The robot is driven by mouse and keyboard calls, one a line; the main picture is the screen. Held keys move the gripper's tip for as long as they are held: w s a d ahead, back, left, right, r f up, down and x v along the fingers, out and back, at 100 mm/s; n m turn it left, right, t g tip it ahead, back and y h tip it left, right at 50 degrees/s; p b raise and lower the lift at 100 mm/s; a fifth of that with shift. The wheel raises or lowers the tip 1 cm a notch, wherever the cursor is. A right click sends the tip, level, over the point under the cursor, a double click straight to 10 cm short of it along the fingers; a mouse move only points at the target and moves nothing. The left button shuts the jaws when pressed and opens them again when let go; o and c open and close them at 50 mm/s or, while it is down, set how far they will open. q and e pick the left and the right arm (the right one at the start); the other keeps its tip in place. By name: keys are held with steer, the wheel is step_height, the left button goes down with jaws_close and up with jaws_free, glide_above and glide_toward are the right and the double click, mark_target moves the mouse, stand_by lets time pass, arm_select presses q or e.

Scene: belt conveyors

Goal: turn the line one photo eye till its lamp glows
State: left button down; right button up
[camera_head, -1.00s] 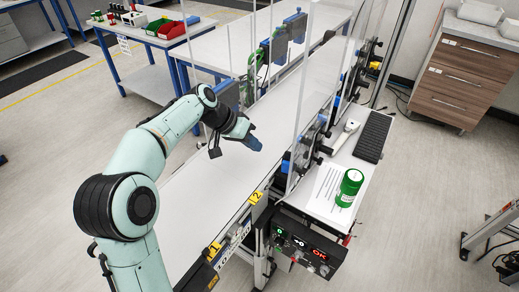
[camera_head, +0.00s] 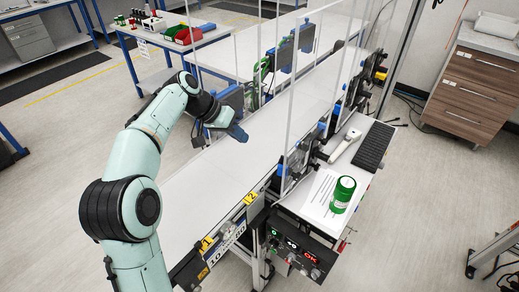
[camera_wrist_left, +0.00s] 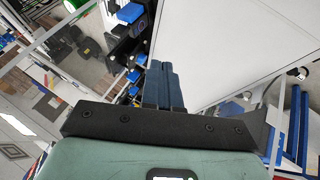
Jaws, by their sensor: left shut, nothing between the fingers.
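My left gripper (camera_head: 238,133) hangs over the white belt (camera_head: 228,158), with its dark blue fingers closed together and empty. The shut fingers (camera_wrist_left: 163,85) also show in the left wrist view. Small blue devices, one of them here (camera_head: 282,166), sit along the right side of the belt by the clear guards. Blue parts on black mounts (camera_wrist_left: 130,13) show beyond the fingers in the wrist view. I cannot tell which device is the line one photo eye, and I make out no glowing lamp on one. My right gripper is not in view.
Clear guard panels (camera_head: 312,85) rise along the belt. Yellow tags 1 (camera_head: 207,243) and 2 (camera_head: 250,198) mark its near end. A control box (camera_head: 298,252) with lit displays hangs there. A side shelf holds a green can (camera_head: 343,194), a scanner (camera_head: 345,145) and a keyboard (camera_head: 374,146).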

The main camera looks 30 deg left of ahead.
arm_select(q)
steer(key=x, duration=0.9)
steer(key=shift+f+b, duration=0.3)
steer(key=shift+f, duration=0.1)
steer(key=d, duration=0.3)
steer(key=shift+w+d, duration=0.1)
steer(key=shift+w, duration=0.25)
steer(key=shift+w+d, duration=0.1)
steer(key=shift+d, duration=0.25)
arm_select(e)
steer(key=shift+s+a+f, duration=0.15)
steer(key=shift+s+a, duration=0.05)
